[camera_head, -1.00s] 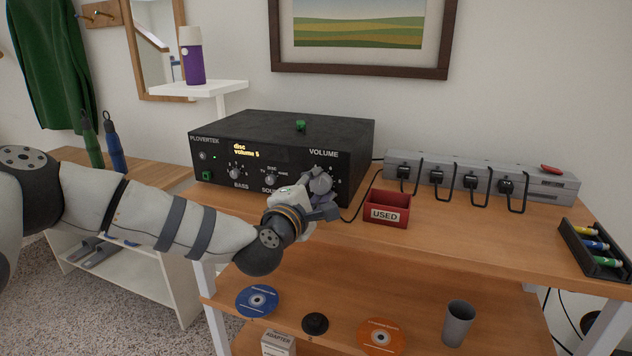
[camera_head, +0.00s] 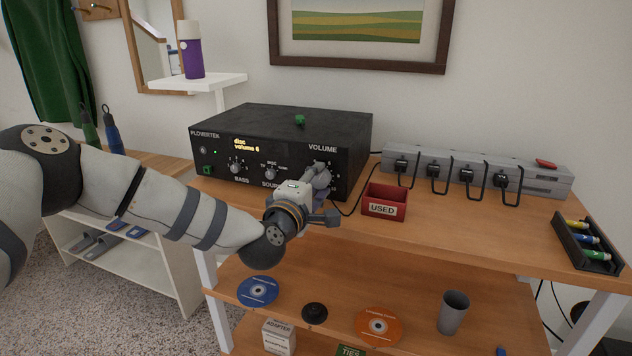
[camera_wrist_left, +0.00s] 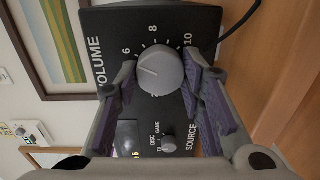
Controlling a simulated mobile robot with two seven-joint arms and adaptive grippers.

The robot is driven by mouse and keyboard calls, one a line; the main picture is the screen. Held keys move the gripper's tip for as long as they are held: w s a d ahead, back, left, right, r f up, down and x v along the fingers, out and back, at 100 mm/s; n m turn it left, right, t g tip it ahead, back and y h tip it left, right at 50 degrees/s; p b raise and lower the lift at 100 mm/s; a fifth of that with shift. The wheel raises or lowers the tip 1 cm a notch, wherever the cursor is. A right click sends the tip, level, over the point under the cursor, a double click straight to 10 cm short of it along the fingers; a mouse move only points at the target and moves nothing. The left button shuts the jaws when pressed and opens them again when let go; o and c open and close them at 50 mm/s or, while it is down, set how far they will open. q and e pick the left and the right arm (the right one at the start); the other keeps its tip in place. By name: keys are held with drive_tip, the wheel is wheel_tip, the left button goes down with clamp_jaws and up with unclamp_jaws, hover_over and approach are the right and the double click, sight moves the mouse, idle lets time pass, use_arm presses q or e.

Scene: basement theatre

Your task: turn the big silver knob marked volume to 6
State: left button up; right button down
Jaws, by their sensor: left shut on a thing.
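The black amplifier (camera_head: 270,125) stands on the wooden bench, and its display (camera_head: 246,146) reads "disc volume 6". The big silver volume knob (camera_wrist_left: 160,70) is on its front face under the word VOLUME. Its marker line points to the upper left, roughly toward the 6 in the left wrist view. My left gripper (camera_head: 322,180) is shut on the knob, with one finger on each side of it, as the left wrist view also shows. In the head view the gripper partly hides the knob. My right gripper is not in view.
A red box marked USED (camera_head: 384,202) stands right of my left gripper. A grey power strip (camera_head: 462,172) with several plugs lies behind it. A black cable runs between amplifier and box. A small source knob (camera_wrist_left: 168,143) sits beside the volume knob.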

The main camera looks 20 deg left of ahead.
use_arm(q)
drive_tip(key=o, duration=1.1)
drive_tip(key=shift+o, duration=0.2)
drive_tip(key=s, duration=1.2)
drive_tip(key=shift+a+r, duration=0.25)
drive_tip(key=shift+a, duration=0.05)
